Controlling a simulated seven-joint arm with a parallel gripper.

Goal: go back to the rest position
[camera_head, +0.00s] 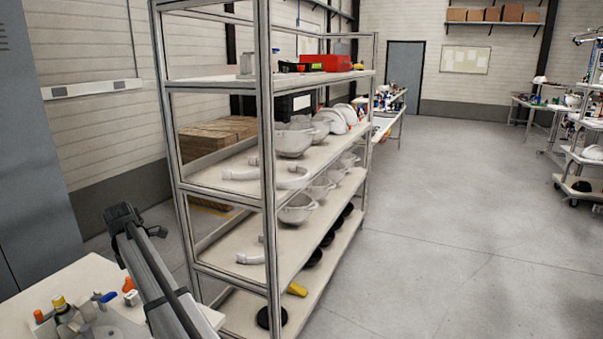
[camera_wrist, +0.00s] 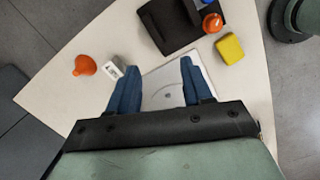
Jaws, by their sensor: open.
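My gripper shows in the wrist view (camera_wrist: 156,82) with its two blue fingers apart and nothing between them. It points down over a pale table (camera_wrist: 62,62), above a flat whitish plate (camera_wrist: 170,84) that lies between and beyond the fingers. In the head view my arm reaches in at the lower left over the work table (camera_head: 85,277); the fingers cannot be made out there.
An orange item (camera_wrist: 84,65), a small white box (camera_wrist: 111,69), a yellow block (camera_wrist: 229,48), another orange item (camera_wrist: 212,22) and a dark tray (camera_wrist: 165,24) lie around my gripper. A tall shelf rack (camera_head: 272,200) with helmet shells stands close by. The floor (camera_head: 450,220) at right is clear.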

